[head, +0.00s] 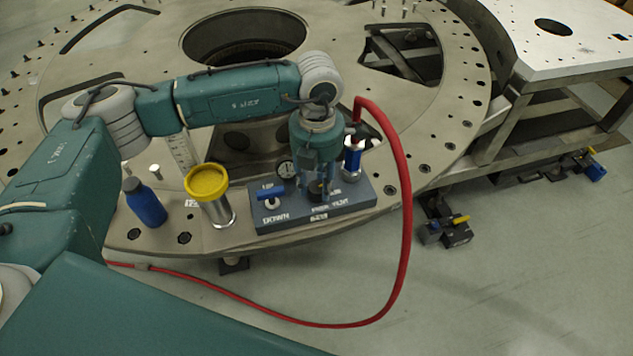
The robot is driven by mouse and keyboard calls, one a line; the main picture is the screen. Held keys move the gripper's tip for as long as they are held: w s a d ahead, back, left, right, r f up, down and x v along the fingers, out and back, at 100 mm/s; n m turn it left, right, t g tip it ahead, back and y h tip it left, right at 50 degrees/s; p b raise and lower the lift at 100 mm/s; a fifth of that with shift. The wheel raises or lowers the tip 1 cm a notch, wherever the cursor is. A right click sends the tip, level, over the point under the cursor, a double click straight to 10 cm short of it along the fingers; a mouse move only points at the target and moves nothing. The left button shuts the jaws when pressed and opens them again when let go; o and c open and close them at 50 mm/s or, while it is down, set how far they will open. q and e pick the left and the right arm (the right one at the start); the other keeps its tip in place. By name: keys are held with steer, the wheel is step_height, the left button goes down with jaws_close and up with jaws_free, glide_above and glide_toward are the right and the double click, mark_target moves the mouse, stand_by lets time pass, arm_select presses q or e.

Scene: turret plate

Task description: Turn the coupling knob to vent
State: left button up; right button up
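A dark grey control box (352,202) sits on the near edge of the round turret plate. My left gripper (318,184) comes down over the middle of the box. A small dark coupling knob (318,188) shows partly between its fingers, just above white lettering that seems to include "VENT". The fingers hide most of the knob, its pointing direction and part of the lettering. I cannot tell whether they touch it. My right gripper is not in view.
Left on the box is a blue lever (270,192) marked "DOWN"; behind it is a gauge (287,169). A yellow-topped cup (208,182) and blue bottle (146,205) stand left.

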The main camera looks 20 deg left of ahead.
arm_select(q)
steer(key=shift+f+m+b, duration=0.2)
steer(key=shift+m+b, duration=0.2)
steer(key=shift+b, duration=0.4)
steer(key=m+b, duration=0.5)
steer(key=b, duration=0.1)
steer(key=shift+b, duration=0.4)
steer(key=shift+r+m+b, duration=0.15)
steer(key=shift+m+b, duration=1.05)
steer(key=shift+m, duration=0.3)
steer(key=shift+a, duration=0.1)
steer(key=o, duration=1.1)
steer(key=shift+a, duration=0.1)
steer(key=shift+r, duration=0.1)
